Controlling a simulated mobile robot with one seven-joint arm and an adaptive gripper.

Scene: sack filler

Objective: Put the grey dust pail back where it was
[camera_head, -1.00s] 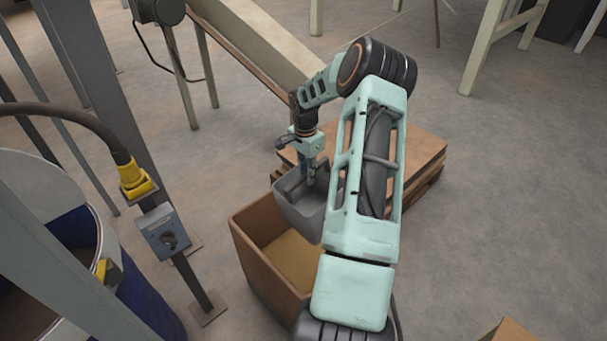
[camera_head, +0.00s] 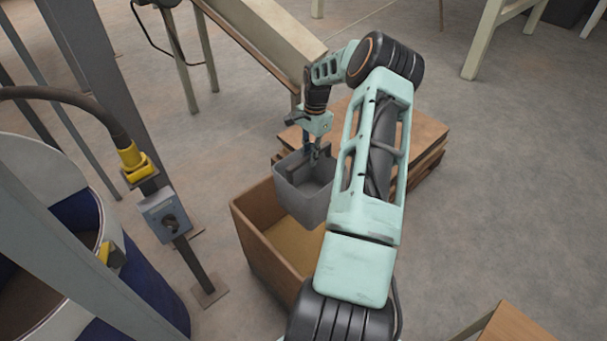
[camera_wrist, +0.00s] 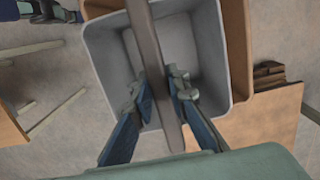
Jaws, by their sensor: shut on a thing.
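The grey dust pail (camera_head: 303,199) hangs from my gripper (camera_head: 314,151) in the head view, upright or nearly so, above the far part of an open brown box. In the wrist view the grey pail (camera_wrist: 209,57) is seen from above and looks empty inside. A dark bar-like handle (camera_wrist: 150,45) crosses its mouth. My gripper (camera_wrist: 162,105) is shut on this handle, with one blue-padded finger on each side. The pail hides part of the box, and I cannot tell the exact gap between them.
The brown open box (camera_head: 262,259) has a tan bottom. A wooden pallet stack (camera_head: 420,135) stands behind it. A grey post with a switch box (camera_head: 168,217) and a blue drum (camera_head: 140,285) are at the left. A wooden surface (camera_head: 512,328) shows at lower right. Floor at right is clear.

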